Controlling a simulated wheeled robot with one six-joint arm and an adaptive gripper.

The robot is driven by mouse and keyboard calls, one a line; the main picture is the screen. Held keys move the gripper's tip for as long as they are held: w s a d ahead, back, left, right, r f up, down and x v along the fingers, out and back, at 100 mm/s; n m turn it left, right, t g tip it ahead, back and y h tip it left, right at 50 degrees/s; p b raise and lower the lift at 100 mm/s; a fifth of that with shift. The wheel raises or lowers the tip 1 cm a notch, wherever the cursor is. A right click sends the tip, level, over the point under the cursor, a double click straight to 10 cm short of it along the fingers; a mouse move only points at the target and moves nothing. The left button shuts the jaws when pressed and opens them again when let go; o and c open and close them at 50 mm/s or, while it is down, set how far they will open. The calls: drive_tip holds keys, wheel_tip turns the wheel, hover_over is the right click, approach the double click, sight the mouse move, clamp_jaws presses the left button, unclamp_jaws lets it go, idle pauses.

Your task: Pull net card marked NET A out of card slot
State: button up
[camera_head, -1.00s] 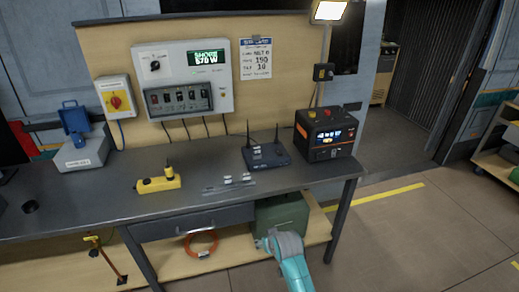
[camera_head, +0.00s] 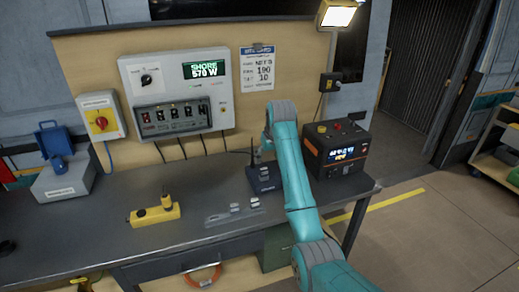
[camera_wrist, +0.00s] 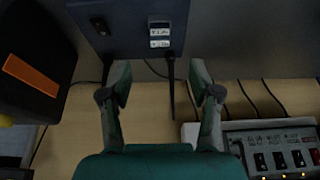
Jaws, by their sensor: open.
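The dark blue router-like box (camera_head: 262,180) stands on the bench, partly hidden behind my arm. In the wrist view the box (camera_wrist: 122,38) is at the top, with a small slot holding pale-labelled pieces (camera_wrist: 159,37). The labels are too small to read, so I cannot tell which is NET A. My gripper (camera_wrist: 162,88) is open and empty, its two fingers spread below the box in the picture and apart from the labelled pieces. A black antenna (camera_wrist: 171,90) shows between the fingers. In the head view my arm hides the gripper.
A black and orange power station (camera_head: 338,150) stands right of my arm. Small pale pieces lie on a grey holder (camera_head: 230,216) in front of the box. A switch panel (camera_head: 178,90) hangs on the board behind.

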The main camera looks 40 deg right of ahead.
sight(264, 169)
drive_tip(key=x, duration=1)
drive_tip(key=shift+w+d+f, duration=0.1)
drive_tip(key=shift+w+f, duration=0.15)
drive_tip(key=shift+w, duration=0.05)
clamp_jaws()
